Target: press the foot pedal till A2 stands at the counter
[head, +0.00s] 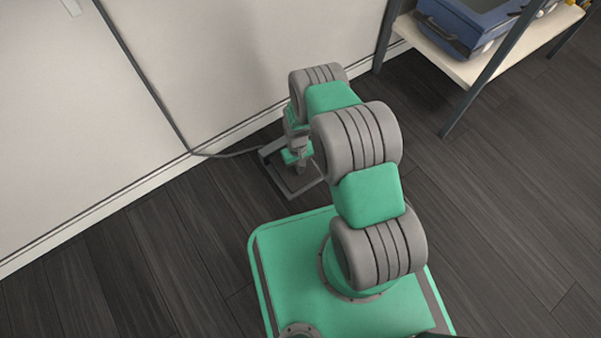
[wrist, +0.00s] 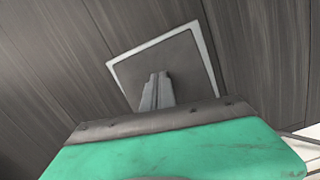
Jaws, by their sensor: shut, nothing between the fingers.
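The foot pedal (head: 297,187) is a low dark grey unit on the floor by the pale wall, with a cable running from it to the left. In the wrist view a grey plate with a light border, the pedal (wrist: 190,62), lies just beyond the fingers. My gripper (wrist: 158,76) is shut and empty, pointing down at the plate. Whether its tips touch the plate I cannot tell. In the head view my arm hides part of the pedal. A2 and the counter are not in view.
A shelf (head: 467,72) with dark legs stands at the upper right and holds a blue case (head: 470,22). The pale wall (head: 240,60) runs behind the pedal, with the cable (head: 225,154) along its foot. The dark plank floor is clear to the left and right.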

